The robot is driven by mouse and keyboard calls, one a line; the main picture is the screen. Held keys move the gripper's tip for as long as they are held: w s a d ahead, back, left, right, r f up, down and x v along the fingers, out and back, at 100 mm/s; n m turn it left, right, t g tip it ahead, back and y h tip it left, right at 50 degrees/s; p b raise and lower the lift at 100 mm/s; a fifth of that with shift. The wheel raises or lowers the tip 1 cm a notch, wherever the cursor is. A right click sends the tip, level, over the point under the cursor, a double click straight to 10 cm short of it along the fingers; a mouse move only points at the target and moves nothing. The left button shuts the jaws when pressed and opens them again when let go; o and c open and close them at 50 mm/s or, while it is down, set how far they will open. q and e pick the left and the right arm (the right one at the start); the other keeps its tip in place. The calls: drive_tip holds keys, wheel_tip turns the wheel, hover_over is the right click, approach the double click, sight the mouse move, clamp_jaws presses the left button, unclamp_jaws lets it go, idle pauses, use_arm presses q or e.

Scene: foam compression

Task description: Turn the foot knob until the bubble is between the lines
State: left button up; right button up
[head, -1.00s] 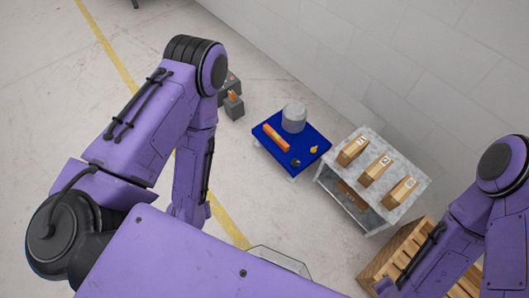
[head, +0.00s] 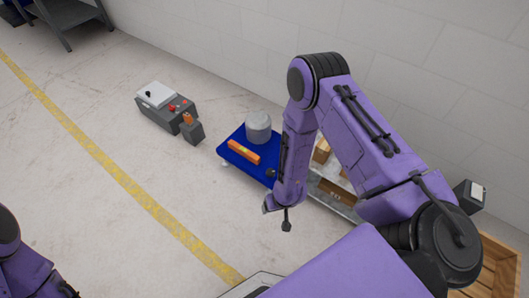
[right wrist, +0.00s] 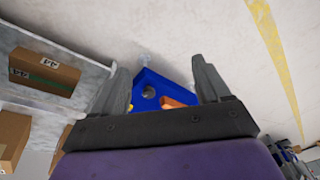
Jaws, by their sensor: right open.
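A blue platform (head: 231,153) stands low on the floor, with a grey cylinder (head: 258,127) and an orange bar (head: 243,151) on top. A small dark round knob (head: 270,172) shows at its near edge. It also appears in the right wrist view (right wrist: 150,92), beside the orange bar (right wrist: 176,102). No bubble or lines can be made out. My right gripper (head: 278,216) is in front of the platform, apart from it. In the right wrist view its fingers (right wrist: 160,62) are spread and empty, with the platform beyond them. My left arm shows at the lower left; its gripper is out of view.
A grey shelf unit with cardboard boxes (head: 322,150) stands right of the platform, partly behind my right arm. A grey device with red buttons (head: 168,108) stands to the left. A wooden crate (head: 497,262) is at the lower right. Open floor lies left.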

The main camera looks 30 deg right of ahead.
drive_tip(key=w+d+f+n+y+b, duration=0.1)
drive_tip(key=w+f+n+b, duration=0.2)
drive_tip(key=w+f+b, duration=0.85)
use_arm(q)
wheel_tip(320, 180, down, 25)
drive_tip(key=b, duration=0.9)
use_arm(e)
drive_tip(key=n+g+h, duration=0.2)
drive_tip(key=n+g, duration=0.1)
drive_tip(key=n, duration=0.1)
approach(271, 171)
wheel_tip(271, 171, down, 8)
drive_tip(key=b, duration=0.4)
drive_tip(key=shift+s+d, duration=0.1)
drive_tip(key=shift+s, duration=0.05)
drive_tip(key=shift+f, duration=0.5)
use_arm(q)
drive_tip(key=s+f+m+g+h, duration=0.2)
drive_tip(key=s+f+m+g, duration=0.1)
drive_tip(key=s+m+g, duration=0.1)
drive_tip(key=shift+s+d+f+m+g, duration=0.15)
drive_tip(key=shift+s+d+m+g, duration=0.35)
drive_tip(key=shift+s, duration=0.55)
drive_tip(key=shift+a, duration=0.15)
use_arm(e)
drive_tip(key=c, duration=1)
drive_tip(key=shift+c, duration=0.2)
